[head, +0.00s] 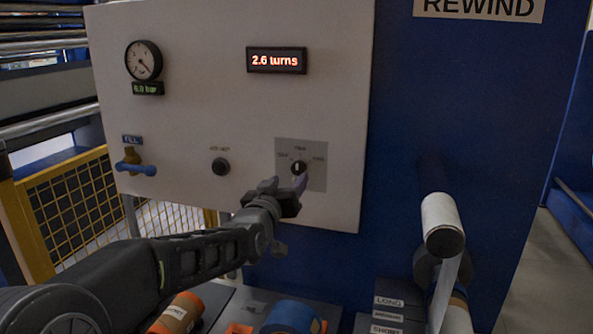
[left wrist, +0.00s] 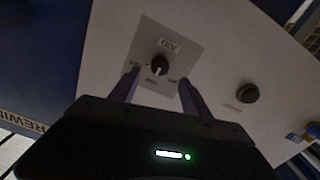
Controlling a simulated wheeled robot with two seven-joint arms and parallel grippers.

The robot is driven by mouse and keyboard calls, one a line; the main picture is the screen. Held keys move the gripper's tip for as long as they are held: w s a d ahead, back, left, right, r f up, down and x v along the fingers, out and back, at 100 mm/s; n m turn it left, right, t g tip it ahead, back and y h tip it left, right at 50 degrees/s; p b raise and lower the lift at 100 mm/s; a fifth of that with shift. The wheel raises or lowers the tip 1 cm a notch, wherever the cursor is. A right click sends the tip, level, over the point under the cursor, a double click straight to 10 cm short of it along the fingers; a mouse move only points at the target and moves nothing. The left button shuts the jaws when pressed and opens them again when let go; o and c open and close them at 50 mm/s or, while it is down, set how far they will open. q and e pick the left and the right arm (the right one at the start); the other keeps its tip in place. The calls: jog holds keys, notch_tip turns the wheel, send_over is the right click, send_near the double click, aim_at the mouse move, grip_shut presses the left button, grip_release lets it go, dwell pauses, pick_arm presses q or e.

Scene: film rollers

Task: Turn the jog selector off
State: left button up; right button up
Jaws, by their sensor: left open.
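The jog selector (head: 298,168) is a small black rotary knob on a grey square plate on the white panel. Small labels sit around it, too blurred to read surely. It also shows in the left wrist view (left wrist: 157,65), just beyond the fingertips. My left gripper (head: 294,184) is in front of the plate, just below the knob. In the left wrist view its two fingers (left wrist: 158,80) are apart on either side below the knob, with nothing between them. I cannot tell whether a fingertip touches the plate. My right gripper is not in view.
A black round button (head: 220,166) is left of the selector, and a blue-handled fill valve (head: 136,164) is farther left. A gauge (head: 143,60) and a display reading 2.6 turns (head: 276,60) are above. A white roller (head: 442,222) sticks out at right. Rolls (head: 180,312) lie below.

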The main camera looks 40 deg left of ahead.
aim_at(297, 170)
pick_arm(q)
jog(key=p+x, duration=0.2)
jog(key=x, duration=0.4)
jog(key=shift+r, duration=0.1)
jog(key=shift+w+a+p, duration=0.2)
jog(key=shift+w+p, duration=0.15)
jog(key=shift+w, duration=0.15)
grip_shut()
